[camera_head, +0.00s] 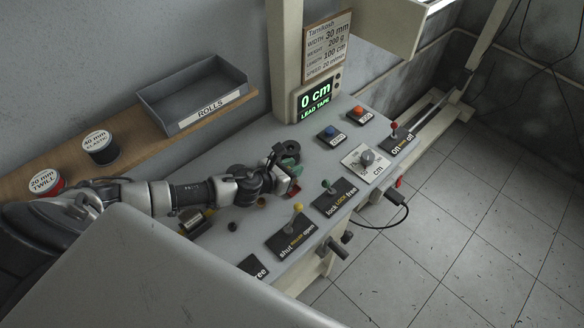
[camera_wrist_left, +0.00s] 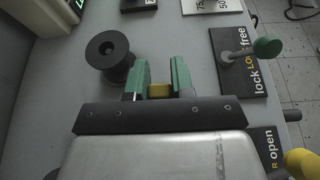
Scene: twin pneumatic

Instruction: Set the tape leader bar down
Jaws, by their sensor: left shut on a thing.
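My left gripper (camera_head: 290,172) is over the grey machine top, left of the lever plates. In the left wrist view its two green fingers (camera_wrist_left: 161,64) are closed on a small yellow block-like piece (camera_wrist_left: 160,90), which I take to be the tape leader bar. Only a short part of it shows between the fingers; the rest is hidden. I cannot tell whether it touches the surface below. My right gripper is not in view.
A black spool (camera_wrist_left: 110,55) stands left of the fingers. The green-knobbed lock/free lever (camera_wrist_left: 265,48) and yellow-knobbed shut/open lever (camera_head: 298,208) rise to the right. A grey ROLLS tray (camera_head: 192,92) and two labelled rolls sit on the shelf. The display reads 0 cm (camera_head: 315,100).

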